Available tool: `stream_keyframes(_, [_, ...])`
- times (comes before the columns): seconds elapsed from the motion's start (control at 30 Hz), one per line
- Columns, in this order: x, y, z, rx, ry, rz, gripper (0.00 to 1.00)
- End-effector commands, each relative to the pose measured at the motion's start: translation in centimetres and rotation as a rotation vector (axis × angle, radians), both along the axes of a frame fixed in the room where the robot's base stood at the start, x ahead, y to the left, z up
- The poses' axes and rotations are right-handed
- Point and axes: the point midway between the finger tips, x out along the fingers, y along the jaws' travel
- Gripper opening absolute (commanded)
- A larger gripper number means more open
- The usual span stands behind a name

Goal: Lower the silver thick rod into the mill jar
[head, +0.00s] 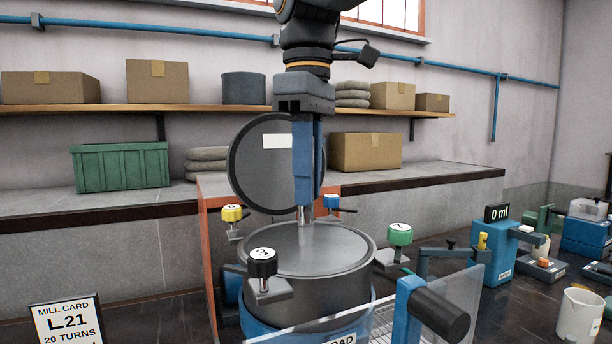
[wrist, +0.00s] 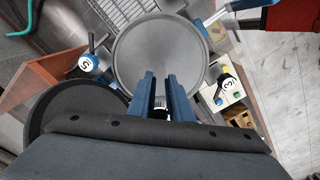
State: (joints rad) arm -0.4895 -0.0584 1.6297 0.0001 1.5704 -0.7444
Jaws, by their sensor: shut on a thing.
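My gripper (head: 306,201) points straight down over the mill jar (head: 318,294), its blue fingers shut on the silver thick rod (head: 305,226). The rod is upright, and its upper part is hidden between the fingers. Its lower end shows against the jar's grey round top, inside the rim; I cannot tell whether it touches anything. In the wrist view the fingers (wrist: 161,77) reach over the near part of the jar (wrist: 155,45), and the rod is mostly hidden there.
A round dark lid (head: 262,180) stands tilted up behind the jar. Clamps with yellow (head: 232,213), blue (head: 331,201), black (head: 263,262) and green (head: 400,233) knobs surround the rim. A clear guard (head: 455,297) stands at front right.

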Motion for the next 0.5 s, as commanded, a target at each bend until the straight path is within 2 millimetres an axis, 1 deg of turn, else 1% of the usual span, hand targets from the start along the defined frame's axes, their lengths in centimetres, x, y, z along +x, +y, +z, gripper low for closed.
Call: stream_keyframes(0.5, [0.0,0.0,-4.4,0.001,-0.001,0.001,0.00])
